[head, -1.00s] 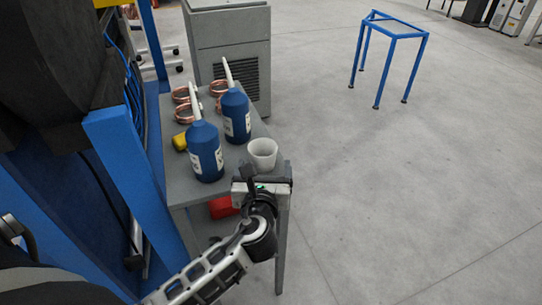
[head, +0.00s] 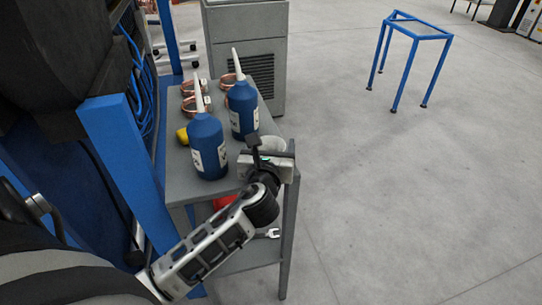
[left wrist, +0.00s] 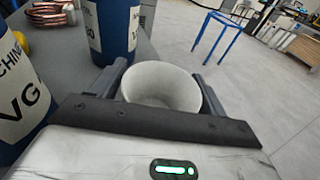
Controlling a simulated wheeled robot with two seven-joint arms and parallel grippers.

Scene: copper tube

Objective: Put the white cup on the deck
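The white cup (head: 274,144) stands upright on the grey table (head: 182,184) at its right front corner, partly hidden by my left gripper (head: 270,150) in the head view. In the left wrist view the cup (left wrist: 162,86) sits between the two fingers of my left gripper (left wrist: 160,72), one finger on each side. The fingers are spread about the cup's width; small gaps seem to show, and no firm grip is visible. The cup looks empty. I cannot tell which surface is the deck. My right gripper is not in view.
Two blue bottles (head: 207,147) (head: 241,110) with white nozzles stand left of the cup. A lower shelf holds a red item (head: 224,202) and a wrench (head: 268,233).

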